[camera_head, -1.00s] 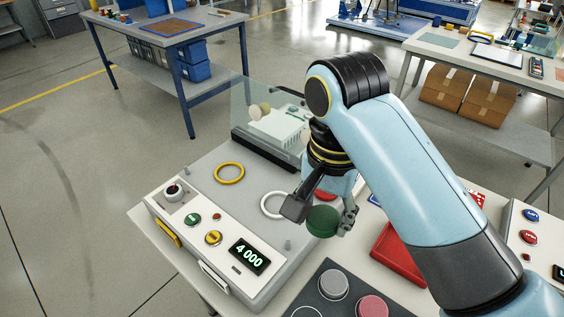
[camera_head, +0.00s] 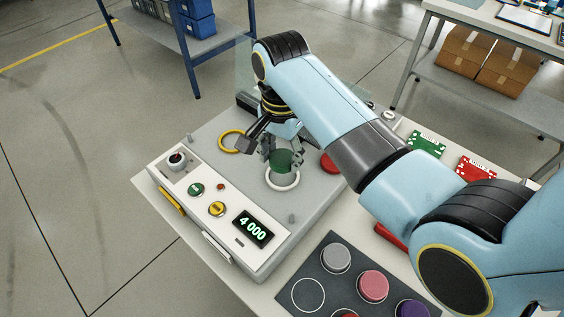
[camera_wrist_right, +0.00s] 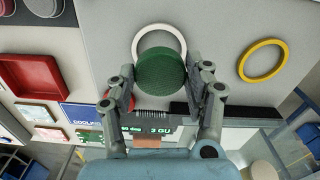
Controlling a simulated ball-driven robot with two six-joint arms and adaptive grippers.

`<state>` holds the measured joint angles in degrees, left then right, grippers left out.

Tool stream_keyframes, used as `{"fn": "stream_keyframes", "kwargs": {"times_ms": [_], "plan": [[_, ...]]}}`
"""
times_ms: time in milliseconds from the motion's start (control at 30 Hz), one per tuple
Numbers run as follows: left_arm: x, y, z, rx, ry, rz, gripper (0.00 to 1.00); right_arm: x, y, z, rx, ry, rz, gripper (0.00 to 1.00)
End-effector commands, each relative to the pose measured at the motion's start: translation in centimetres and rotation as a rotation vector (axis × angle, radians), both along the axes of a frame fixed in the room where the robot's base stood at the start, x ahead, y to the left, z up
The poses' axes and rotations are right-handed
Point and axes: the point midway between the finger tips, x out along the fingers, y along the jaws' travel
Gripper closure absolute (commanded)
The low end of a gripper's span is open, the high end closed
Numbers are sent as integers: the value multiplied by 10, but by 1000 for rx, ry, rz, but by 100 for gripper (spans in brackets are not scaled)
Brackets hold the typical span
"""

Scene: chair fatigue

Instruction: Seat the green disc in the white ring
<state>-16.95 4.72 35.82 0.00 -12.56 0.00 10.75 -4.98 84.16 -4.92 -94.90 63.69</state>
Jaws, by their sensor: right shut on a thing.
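The green disc (camera_head: 281,162) is held between the fingers of my right gripper (camera_head: 282,156). In the right wrist view the green disc (camera_wrist_right: 160,75) sits between the two fingers (camera_wrist_right: 161,71), which close on its sides. The white ring (camera_head: 283,187) lies flat on the grey top of the machine. The disc appears over the far part of the ring, off-centre, and hides that part; the height between them is hard to tell. In the wrist view the ring (camera_wrist_right: 159,32) shows beyond the disc. My left gripper is not in view.
A yellow ring (camera_head: 231,141) lies to the left on the grey top, and a red disc (camera_head: 330,163) to the right. A control panel with a display (camera_head: 253,228) runs along the front. A dark tray (camera_head: 342,282) with several coloured discs stands nearer.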

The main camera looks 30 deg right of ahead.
Motion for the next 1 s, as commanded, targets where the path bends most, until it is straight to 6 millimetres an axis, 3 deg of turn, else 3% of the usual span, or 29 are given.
{"fn": "stream_keyframes", "kwargs": {"times_ms": [233, 1000], "plan": [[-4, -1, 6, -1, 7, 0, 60, -1, 0, -32, 0, 2, 0, 88], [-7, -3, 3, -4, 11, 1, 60, -1, -1, -46, 0, 1, 0, 88]]}}
